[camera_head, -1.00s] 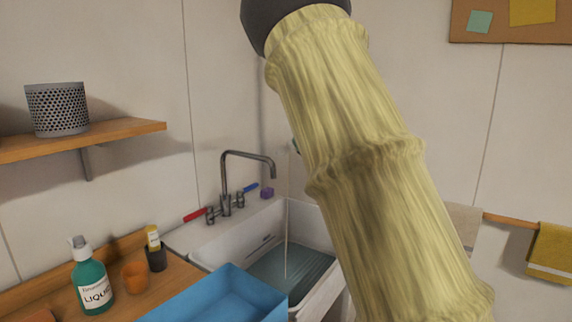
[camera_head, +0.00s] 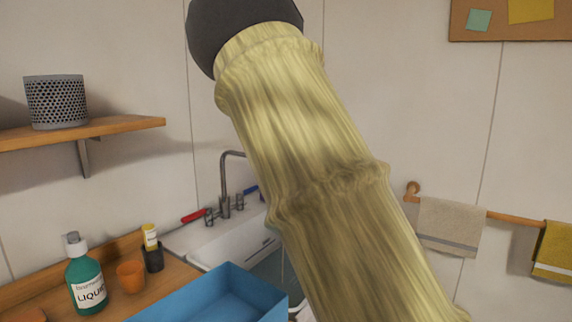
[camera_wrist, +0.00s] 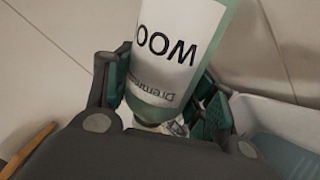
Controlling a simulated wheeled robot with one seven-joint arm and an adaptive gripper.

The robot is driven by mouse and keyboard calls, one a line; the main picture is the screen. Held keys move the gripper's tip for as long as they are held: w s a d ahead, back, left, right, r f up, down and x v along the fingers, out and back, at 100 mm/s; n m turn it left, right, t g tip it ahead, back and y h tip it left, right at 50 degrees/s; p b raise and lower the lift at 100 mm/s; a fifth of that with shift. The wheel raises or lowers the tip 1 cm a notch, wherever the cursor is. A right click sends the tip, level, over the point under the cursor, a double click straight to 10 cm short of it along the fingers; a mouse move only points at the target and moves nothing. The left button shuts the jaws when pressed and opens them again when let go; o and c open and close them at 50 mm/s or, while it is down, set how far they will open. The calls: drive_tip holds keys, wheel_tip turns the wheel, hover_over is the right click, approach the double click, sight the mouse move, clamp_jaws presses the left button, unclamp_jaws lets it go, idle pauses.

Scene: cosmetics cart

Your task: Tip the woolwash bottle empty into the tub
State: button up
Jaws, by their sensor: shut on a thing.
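The woolwash bottle (camera_wrist: 168,55) is in the wrist view, pale green with a white label whose large letters begin "WOO". The label reads upside down and slanted in that view. My gripper (camera_wrist: 163,97) is shut around the bottle, green pads on both sides. The bottle's upper part in that view leaves the frame, and its lower end is partly hidden by my gripper. In the head view, bottle and gripper are hidden behind my yellow-sleeved arm. The open blue tub (camera_head: 165,309) stands at the bottom centre of the head view; its inside shows no visible contents.
A white sink (camera_head: 233,249) with a grey tap (camera_head: 226,180) lies behind the tub, partly covered by my arm. A green LIQUID bottle (camera_head: 86,287), an orange cup (camera_head: 131,276) and a dark holder (camera_head: 153,258) stand on the wooden counter at left. Towels (camera_head: 449,225) hang at right.

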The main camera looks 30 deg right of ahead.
drive_tip(key=shift+a+r+n+b, duration=0.2)
drive_tip(key=shift+r+n+b, duration=0.05)
drive_tip(key=shift+n+b, duration=0.4)
drive_tip(key=shift+a+r+n+b, duration=0.2)
drive_tip(key=shift+n+b, duration=0.35)
drive_tip(key=shift+b, duration=0.2)
idle(0.7)
idle(4.2)
drive_tip(key=shift+d+r+m+p, duration=0.2)
drive_tip(key=shift+m+p, duration=0.4)
drive_tip(key=shift+p, duration=0.5)
drive_tip(key=shift+d+f+m+p, duration=0.2)
drive_tip(key=shift+m+p, duration=0.3)
drive_tip(key=shift+p, duration=0.1)
drive_tip(key=shift+d+f+m+p, duration=0.3)
drive_tip(key=shift+f+m+p, duration=0.2)
drive_tip(key=shift+m+p, duration=0.15)
drive_tip(key=shift+f, duration=0.2)
drive_tip(key=shift+a+m, duration=0.1)
drive_tip(key=shift+m, duration=0.15)
